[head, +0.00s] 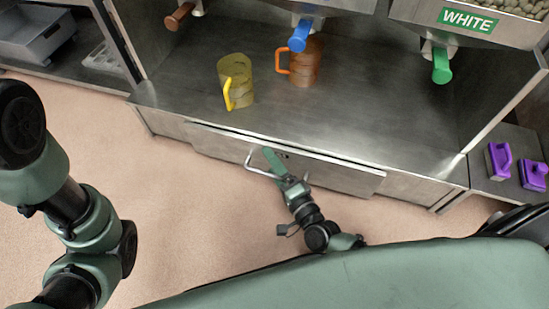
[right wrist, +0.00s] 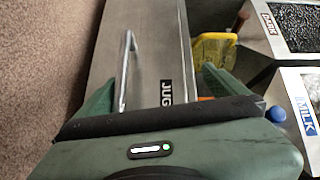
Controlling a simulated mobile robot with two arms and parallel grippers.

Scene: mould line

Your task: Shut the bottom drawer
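A steel drawer front (head: 340,172) sits low under the counter and appears to stand slightly proud of the cabinet. Its silver bar handle (head: 258,168) is on the front's left part. In the right wrist view the drawer front (right wrist: 150,35) carries a partly hidden label starting "JUG", and the handle (right wrist: 126,65) shows too. My right gripper (head: 285,164) is at the drawer front by the handle. In the right wrist view its fingers (right wrist: 158,82) are spread apart, with the handle close to the left finger; contact is unclear. My left arm shows at left, but its gripper is out of view.
A yellow jug (head: 236,78) and a brown jug with an orange handle (head: 305,62) stand on the steel counter (head: 380,105). Dispensers with coloured handles hang above. Purple-handled items (head: 498,158) lie on the right. Open floor (head: 200,220) lies before the cabinet.

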